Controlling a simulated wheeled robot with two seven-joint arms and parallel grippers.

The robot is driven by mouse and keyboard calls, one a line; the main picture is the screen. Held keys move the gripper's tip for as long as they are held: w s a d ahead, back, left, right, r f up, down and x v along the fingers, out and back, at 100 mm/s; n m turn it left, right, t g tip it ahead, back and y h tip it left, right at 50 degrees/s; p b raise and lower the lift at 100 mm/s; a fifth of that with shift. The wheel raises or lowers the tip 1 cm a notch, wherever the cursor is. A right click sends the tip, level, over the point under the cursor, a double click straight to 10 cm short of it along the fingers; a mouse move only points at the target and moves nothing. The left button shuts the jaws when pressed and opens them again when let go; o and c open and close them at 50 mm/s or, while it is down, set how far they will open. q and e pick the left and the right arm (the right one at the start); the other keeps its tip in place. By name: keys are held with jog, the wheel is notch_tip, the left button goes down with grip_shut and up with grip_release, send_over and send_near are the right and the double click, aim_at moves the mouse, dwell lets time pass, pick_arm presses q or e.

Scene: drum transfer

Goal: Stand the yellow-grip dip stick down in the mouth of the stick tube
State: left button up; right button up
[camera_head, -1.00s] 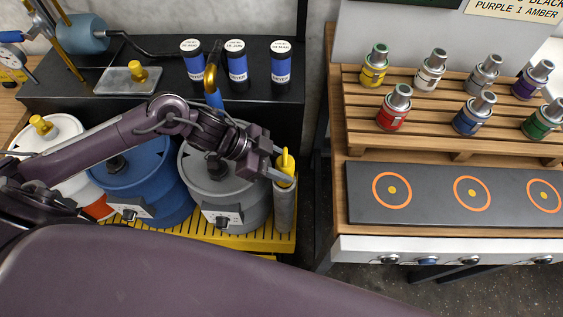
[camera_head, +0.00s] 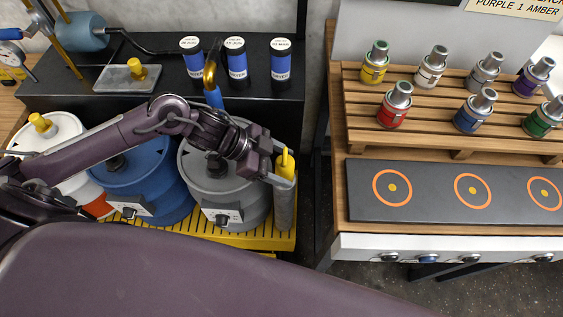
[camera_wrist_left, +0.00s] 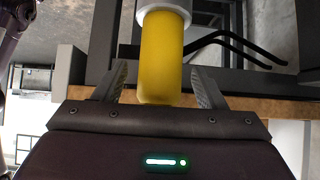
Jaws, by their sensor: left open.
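The yellow grip (camera_head: 286,163) of the dip stick stands upright at the top of the grey stick tube (camera_head: 285,208), at the right end of the yellow grating. My left gripper (camera_head: 281,166) is open, with its fingers on either side of the grip. In the left wrist view, the yellow grip (camera_wrist_left: 161,58) lies between the two fingers, with a gap on each side. A pale ring (camera_wrist_left: 165,14) surrounds its far end. The stick's shaft is hidden, so I cannot tell how deep it sits. My right gripper is not in view.
A grey drum (camera_head: 217,185) and a blue drum (camera_head: 142,180) stand left of the tube on the yellow grating (camera_head: 240,238). Blue-banded canisters (camera_head: 236,62) stand on the black bench behind. A wooden table with a slatted rack (camera_head: 355,104) is at the right, across a gap.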

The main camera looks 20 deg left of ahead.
pick_arm(q)
jog(key=v, duration=0.7)
jog(key=shift+a+r, duration=0.25)
jog(key=shift+a, duration=0.05)
jog(key=shift+s, duration=0.2)
